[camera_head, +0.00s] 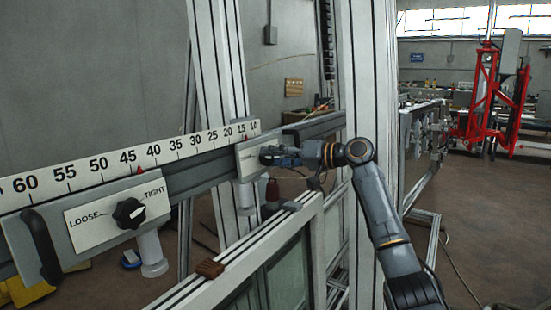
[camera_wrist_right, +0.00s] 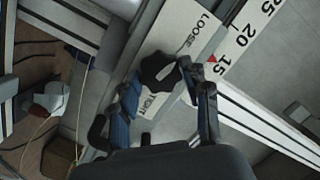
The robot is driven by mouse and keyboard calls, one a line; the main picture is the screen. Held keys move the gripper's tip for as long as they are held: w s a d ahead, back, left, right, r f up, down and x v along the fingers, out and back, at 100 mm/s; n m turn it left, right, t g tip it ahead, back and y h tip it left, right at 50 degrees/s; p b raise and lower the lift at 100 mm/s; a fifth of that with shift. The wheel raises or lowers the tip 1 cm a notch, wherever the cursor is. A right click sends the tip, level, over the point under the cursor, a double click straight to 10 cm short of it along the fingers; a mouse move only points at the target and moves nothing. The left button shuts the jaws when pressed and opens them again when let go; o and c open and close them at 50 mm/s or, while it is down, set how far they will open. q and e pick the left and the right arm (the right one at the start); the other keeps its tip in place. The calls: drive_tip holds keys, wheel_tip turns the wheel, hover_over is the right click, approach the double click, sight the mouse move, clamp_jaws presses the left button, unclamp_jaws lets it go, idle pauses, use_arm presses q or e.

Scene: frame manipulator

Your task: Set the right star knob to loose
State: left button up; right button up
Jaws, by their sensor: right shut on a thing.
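The right star knob (camera_wrist_right: 158,68) is black and lobed, on a white plate (camera_wrist_right: 190,25) with LOOSE printed at one end and TIGHT at the other. In the right wrist view my right gripper (camera_wrist_right: 165,84) has its two fingers on either side of the knob, shut on it. My left gripper is not in view.
A second black star knob (camera_head: 129,213) sits on the left plate (camera_head: 92,213), also marked LOOSE and TIGHT, beside a black handle (camera_head: 41,245). A numbered scale (camera_head: 112,165) runs above both plates. A metal upright (camera_head: 367,75) stands close to my right arm.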

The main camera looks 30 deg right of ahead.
drive_tip(key=o, duration=1.2)
drive_tip(key=shift+c, duration=0.2)
drive_tip(key=v, duration=1.2)
drive_tip(key=shift+w+f, duration=0.1)
drive_tip(key=shift+w, duration=0.05)
